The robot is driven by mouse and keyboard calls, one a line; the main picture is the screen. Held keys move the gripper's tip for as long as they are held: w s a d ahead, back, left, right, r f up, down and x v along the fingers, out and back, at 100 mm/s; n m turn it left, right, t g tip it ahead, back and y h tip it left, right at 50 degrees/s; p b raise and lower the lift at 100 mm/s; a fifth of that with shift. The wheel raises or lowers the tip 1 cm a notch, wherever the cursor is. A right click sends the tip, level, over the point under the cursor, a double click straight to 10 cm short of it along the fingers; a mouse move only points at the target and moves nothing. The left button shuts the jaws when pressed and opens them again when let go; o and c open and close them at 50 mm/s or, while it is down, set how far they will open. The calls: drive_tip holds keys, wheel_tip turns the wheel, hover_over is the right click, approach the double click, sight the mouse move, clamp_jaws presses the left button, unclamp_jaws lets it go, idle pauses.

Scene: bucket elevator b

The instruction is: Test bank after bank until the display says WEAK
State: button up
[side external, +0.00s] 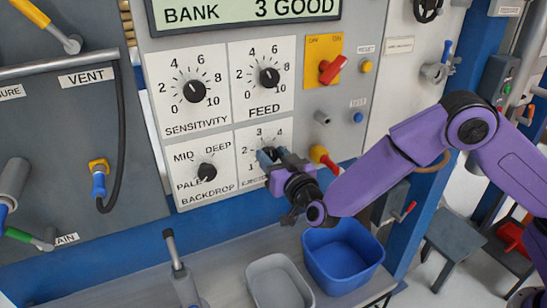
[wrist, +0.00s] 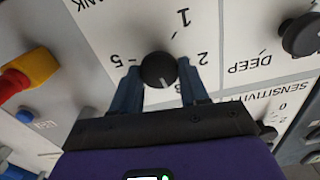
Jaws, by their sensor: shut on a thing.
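The display (side external: 245,12) reads "BANK 3 GOOD". My gripper (side external: 270,156) is at the bottom right dial of the panel, whose label is partly hidden. The wrist view shows this dial's round black knob (wrist: 158,70) between my two blue-grey fingers, with the numbers 1, 2 and 5 visible around it. The gripper is shut on the knob. The knob's white mark points down and slightly right in the wrist view, towards a number hidden by the gripper. A small blue button (side external: 358,117) sits under a small label, probably "TEST", right of the dials.
SENSITIVITY (side external: 195,91), FEED (side external: 269,77) and BACKDROP (side external: 207,172) knobs surround the held dial. A red-and-yellow control (side external: 324,158) is close to its right. A red switch (side external: 332,69) and yellow button (side external: 366,66) are higher. A blue bin (side external: 343,252) and grey bin (side external: 278,281) stand below.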

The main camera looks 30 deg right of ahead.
drive_tip(key=m, duration=1)
drive_tip(key=shift+d+f, duration=0.1)
drive_tip(key=shift+d, duration=0.05)
drive_tip(key=shift+m, duration=0.4)
drive_tip(key=o, duration=1)
drive_tip(key=s, duration=1.7)
drive_tip(key=shift+s, duration=0.25)
